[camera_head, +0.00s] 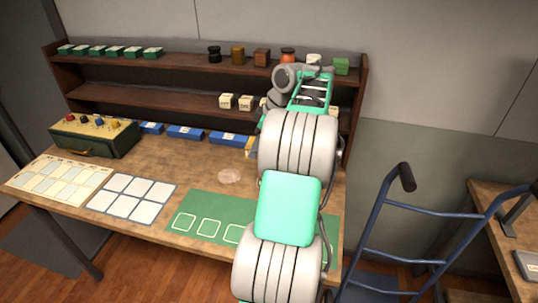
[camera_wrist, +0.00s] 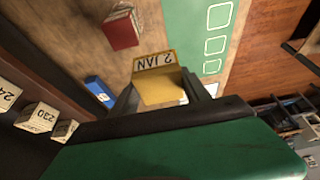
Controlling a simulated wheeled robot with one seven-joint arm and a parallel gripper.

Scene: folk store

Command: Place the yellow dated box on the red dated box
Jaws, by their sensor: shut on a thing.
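The yellow dated box (camera_wrist: 158,82) is in the wrist view, with "2 JAN" on a pale label that reads upside down. My gripper (camera_wrist: 162,94) is shut on it, with a dark finger at each side. The red dated box (camera_wrist: 121,29) is on the brown table surface, up and left of the yellow box in the wrist view and apart from it. Its date cannot be read. In the head view my arm hides the red box and most of the gripper; a small yellow patch at the arm's left edge may be the yellow box.
A green mat (camera_head: 202,200) with outlined squares lies at the table front. Blue boxes (camera_head: 185,132) line the back under shelves (camera_head: 165,101) with pale numbered blocks (camera_head: 226,100). A green case (camera_head: 93,139) stands left. A blue hand truck (camera_head: 405,225) stands right.

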